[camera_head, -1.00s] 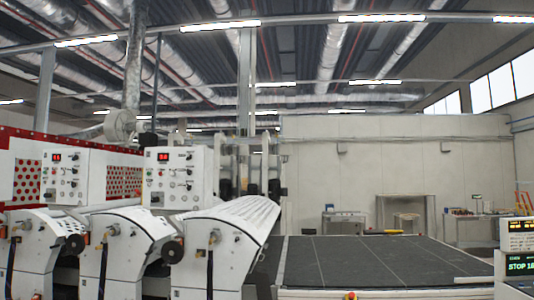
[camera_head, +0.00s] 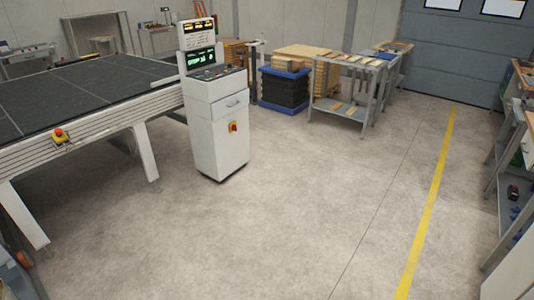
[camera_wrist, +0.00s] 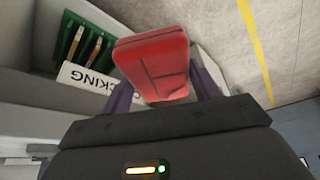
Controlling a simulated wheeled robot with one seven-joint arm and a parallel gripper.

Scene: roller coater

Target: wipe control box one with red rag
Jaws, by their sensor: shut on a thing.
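My gripper (camera_wrist: 160,84) is shut on a red folded rag (camera_wrist: 151,52), which shows between the two dark fingers in the wrist view. The rag has a dark seam or crease lines on its face. The arm and gripper do not show in the head view. The head view shows a white control console (camera_head: 218,130) with lit screens, a keypad and a red-and-yellow switch. I cannot tell whether it is control box one. The white control boxes with red displays, seen earlier, are out of view now.
A black-topped conveyor table (camera_head: 85,85) with a red emergency button (camera_head: 60,135) stands left of the console. A grey workbench (camera_head: 345,90) and a blue crate (camera_head: 285,85) stand behind. Shelving is at the right edge. The floor (camera_head: 300,220) between is clear. A green tray (camera_wrist: 82,42) shows in the wrist view.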

